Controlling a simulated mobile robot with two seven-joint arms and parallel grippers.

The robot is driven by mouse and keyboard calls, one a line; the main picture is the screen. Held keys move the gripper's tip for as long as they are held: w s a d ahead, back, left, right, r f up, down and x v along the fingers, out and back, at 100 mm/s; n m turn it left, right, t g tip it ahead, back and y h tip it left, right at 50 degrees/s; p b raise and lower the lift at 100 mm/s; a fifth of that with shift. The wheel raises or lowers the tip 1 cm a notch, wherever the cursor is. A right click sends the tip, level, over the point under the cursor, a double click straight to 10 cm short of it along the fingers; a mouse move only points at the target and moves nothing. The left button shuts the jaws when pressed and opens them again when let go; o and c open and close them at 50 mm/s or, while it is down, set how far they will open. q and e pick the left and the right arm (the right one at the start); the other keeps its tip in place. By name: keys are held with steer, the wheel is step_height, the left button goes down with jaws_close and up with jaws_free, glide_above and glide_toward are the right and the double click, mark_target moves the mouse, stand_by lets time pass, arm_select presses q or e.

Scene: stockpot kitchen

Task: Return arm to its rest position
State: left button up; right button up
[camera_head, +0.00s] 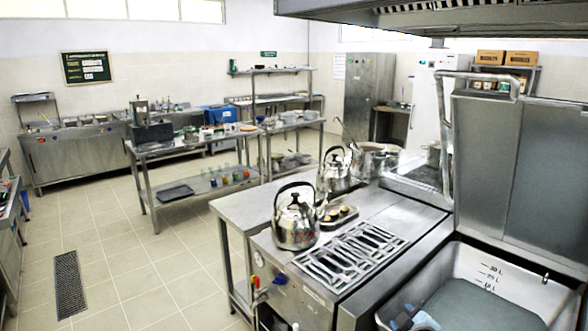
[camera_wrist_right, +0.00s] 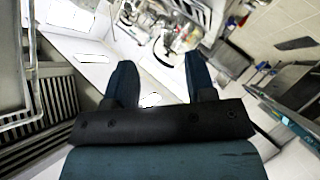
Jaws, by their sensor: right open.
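My right gripper (camera_wrist_right: 161,62) shows in the right wrist view with its two dark blue fingers spread apart. Nothing is between them. In the head view, a small blue and white part, which may be mine, shows at the bottom edge over the open stockpot basin (camera_head: 470,262). The rest of the right arm is out of that view. My left gripper does not show in either view.
The raised basin lid (camera_head: 515,165) stands at the right. Tiled floor (camera_head: 110,240) is open at the left.

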steer(key=s+a+f+m+y, duration=0.1)
steer(key=s+f, duration=0.3)
steer(key=s, duration=0.7)
steer(key=s+a+f+m+g+y, duration=0.1)
steer(key=s+a+f+m, duration=0.2)
steer(key=s, duration=0.9)
steer(key=s+a+f+m+g+y, duration=0.1)
steer(key=s+a+f+m, duration=0.1)
steer(key=s+a+f, duration=0.2)
steer(key=s+f, duration=0.3)
steer(key=s, duration=0.4)
steer(key=shift+s+m, duration=0.3)
steer(key=shift+s, duration=0.1)
